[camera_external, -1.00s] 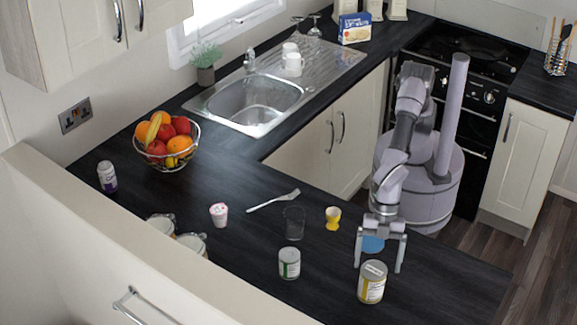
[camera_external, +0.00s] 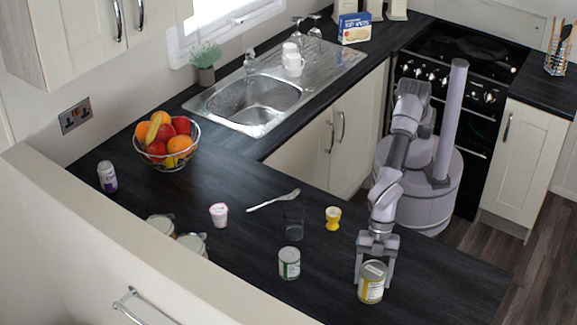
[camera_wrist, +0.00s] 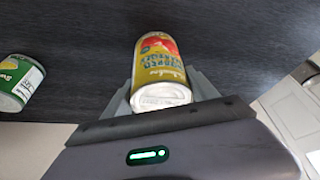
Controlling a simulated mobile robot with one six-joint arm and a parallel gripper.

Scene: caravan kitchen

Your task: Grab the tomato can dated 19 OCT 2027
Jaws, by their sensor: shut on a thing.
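A yellow-labelled can (camera_external: 371,284) stands upright at the right end of the dark counter in the external view. My gripper (camera_external: 374,278) comes down over it and is shut on it, one finger on each side. In the wrist view the yellow can (camera_wrist: 158,68) sits between my fingers, with a red picture on its label. A green and white can (camera_external: 289,263) stands to the left; it also shows in the wrist view (camera_wrist: 20,82). The date print is too small to read on either can.
A fruit bowl (camera_external: 192,152) is at the far left. Bare counter (camera_external: 445,270) lies right of the can.

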